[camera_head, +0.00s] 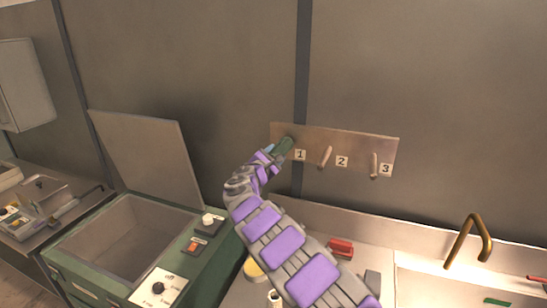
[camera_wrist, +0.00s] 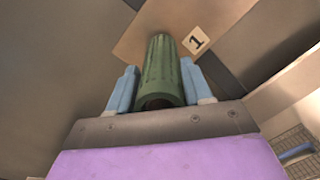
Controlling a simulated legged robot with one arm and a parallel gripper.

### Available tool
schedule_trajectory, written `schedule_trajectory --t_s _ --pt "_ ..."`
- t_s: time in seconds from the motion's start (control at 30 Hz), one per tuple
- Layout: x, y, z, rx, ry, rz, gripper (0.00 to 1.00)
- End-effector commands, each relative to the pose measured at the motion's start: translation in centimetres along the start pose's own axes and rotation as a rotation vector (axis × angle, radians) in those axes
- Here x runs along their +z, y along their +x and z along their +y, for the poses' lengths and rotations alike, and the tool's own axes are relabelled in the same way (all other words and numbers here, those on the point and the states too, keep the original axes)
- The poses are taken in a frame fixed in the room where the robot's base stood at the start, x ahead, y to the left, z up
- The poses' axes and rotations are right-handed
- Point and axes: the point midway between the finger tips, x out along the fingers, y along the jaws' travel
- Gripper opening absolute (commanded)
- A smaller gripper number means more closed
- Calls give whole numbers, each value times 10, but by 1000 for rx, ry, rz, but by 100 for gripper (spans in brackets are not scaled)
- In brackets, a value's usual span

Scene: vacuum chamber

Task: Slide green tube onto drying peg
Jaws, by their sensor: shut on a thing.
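The green tube (camera_wrist: 161,72) is ribbed and sits between the two blue fingers of my gripper (camera_wrist: 160,88) in the wrist view. Its far end points at the wooden peg board, beside the label 1. In the head view the green tube (camera_head: 284,147) shows at the board's left end, with my gripper (camera_head: 270,152) shut on it. The peg board (camera_head: 350,143) carries labels 1, 2 and 3. Bare pegs show by label 2 (camera_head: 325,157) and label 3 (camera_head: 374,165). No peg shows by label 1; the tube covers that spot, and I cannot tell whether it is around a peg.
An open green chamber (camera_head: 130,240) with its lid raised stands at the left. A brass faucet (camera_head: 468,238) and sink are at the lower right. A red object (camera_head: 341,247) lies on the counter below the board. The wall around the board is clear.

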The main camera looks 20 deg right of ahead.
Motion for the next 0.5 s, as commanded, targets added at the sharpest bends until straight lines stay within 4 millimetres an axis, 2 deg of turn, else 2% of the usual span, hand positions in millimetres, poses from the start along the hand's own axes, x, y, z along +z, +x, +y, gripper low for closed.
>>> schedule_trajectory --t_s 0.5 --pt "0 10 -1 -1 -2 -3 4"
